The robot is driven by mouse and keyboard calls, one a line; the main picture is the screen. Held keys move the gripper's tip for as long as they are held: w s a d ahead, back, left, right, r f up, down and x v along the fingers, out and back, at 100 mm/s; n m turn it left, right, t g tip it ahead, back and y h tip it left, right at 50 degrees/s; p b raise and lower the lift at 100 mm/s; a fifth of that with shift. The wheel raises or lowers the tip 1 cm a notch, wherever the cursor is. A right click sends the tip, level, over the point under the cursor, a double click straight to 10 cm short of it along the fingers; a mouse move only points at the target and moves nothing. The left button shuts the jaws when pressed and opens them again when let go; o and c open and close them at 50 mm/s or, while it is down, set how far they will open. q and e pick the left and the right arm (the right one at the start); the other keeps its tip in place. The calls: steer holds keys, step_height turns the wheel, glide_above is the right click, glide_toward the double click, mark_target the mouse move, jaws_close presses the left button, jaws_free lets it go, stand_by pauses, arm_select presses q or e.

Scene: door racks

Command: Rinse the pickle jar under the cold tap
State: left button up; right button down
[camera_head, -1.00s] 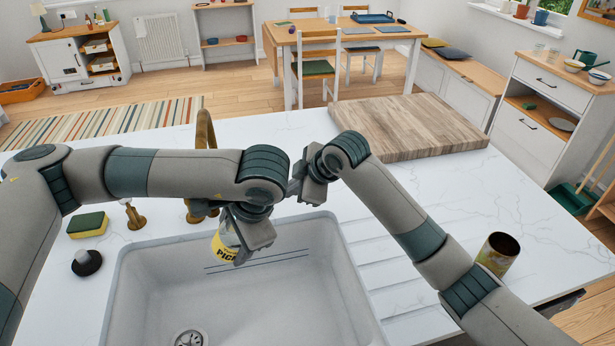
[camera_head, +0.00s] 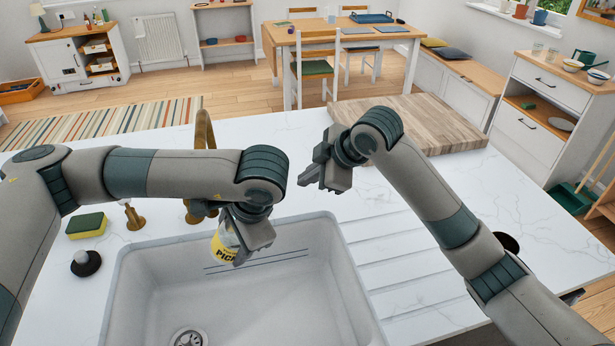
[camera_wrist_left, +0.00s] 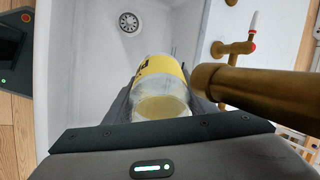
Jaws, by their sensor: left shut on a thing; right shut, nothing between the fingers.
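The pickle jar (camera_head: 224,246), glass with a yellow label, is held over the sink (camera_head: 340,262) in my left gripper (camera_head: 240,250). In the left wrist view the jar (camera_wrist_left: 160,82) sits between the fingers, its round end facing the camera. The end of the brass tap spout (camera_wrist_left: 255,88) is close beside the jar there; I see no water stream. In the head view the brass tap (camera_head: 205,130) rises behind my left arm, which hides part of it. A brass handle (camera_wrist_left: 236,48) with red marks shows beyond the spout. My right gripper (camera_head: 305,178) is shut and empty above the counter behind the sink.
A yellow-green sponge (camera_head: 87,226) and a black stopper (camera_head: 86,263) lie left of the sink. A wooden board (camera_head: 440,125) is at the back of the counter. A can (camera_head: 508,243) at the right is mostly hidden by my right arm. Grooved draining space lies right of the sink.

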arm_select(q)
steer(key=shift+s+d, duration=0.1)
steer(key=s+d+b, duration=0.1)
steer(key=s+d, duration=0.3)
steer(key=s, duration=0.2)
steer(key=shift+s+d, duration=0.2)
stand_by(0.6)
stand_by(0.8)
steer(key=shift+s+r, duration=0.1)
stand_by(0.6)
steer(key=s+d+r, duration=0.2)
steer(key=s+r, duration=0.2)
steer(key=shift+d, duration=0.4)
steer(key=shift+p, duration=0.3)
stand_by(1.0)
